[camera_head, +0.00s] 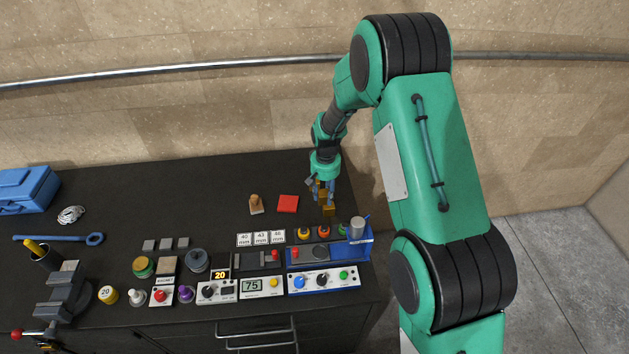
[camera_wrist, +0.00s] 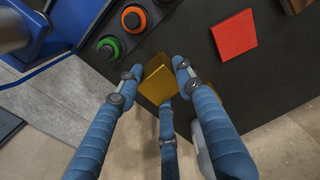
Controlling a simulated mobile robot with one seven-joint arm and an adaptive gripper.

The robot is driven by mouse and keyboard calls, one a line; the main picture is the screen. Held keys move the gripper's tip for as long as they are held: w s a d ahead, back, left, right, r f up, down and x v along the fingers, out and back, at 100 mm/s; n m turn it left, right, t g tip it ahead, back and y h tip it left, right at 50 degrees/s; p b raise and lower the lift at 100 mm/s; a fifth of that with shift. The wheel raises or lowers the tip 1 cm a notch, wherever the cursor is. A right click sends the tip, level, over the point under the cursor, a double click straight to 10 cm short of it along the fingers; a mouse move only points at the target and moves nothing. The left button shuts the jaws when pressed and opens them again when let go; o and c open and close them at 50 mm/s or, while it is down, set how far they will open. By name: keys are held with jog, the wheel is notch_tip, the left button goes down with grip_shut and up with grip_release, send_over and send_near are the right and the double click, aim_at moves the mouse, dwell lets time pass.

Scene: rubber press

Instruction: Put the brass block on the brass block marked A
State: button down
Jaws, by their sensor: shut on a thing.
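My gripper (camera_head: 321,188) points down near the right end of the dark bench. Its blue fingers are closed around a brass block (camera_head: 323,191). In the wrist view, the brass block (camera_wrist: 157,82) sits between the fingertips (camera_wrist: 151,77). Another brass block (camera_head: 328,210) shows just below the held one in the head view, standing on the bench. I cannot read a letter A on either block. Whether the two touch or have a gap is too small to tell.
A red pad (camera_head: 288,203) and a wooden piece (camera_head: 256,204) lie to the left. In front stands a blue-framed device (camera_head: 329,250) with coloured buttons and a grey cylinder (camera_head: 356,228). The bench's right edge is close to the blocks. Several tools and instruments fill the left and front.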

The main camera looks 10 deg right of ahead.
jog(key=shift+w, duration=0.1)
jog(key=w, duration=0.5)
jog(key=w+a+f+p, duration=0.1)
jog(key=w, duration=0.4)
jog(key=w+p, duration=0.1)
jog(key=w, duration=0.4)
jog(key=shift+w+a+f, duration=0.2)
jog(key=shift+w+a, duration=0.15)
jog(key=shift+w, duration=0.05)
jog(key=shift+f+p, duration=0.75)
jog(key=shift+f, duration=1)
jog(key=shift+f, duration=0.1)
jog(key=c, duration=1.2)
grip_release()
jog(key=shift+o, duration=0.2)
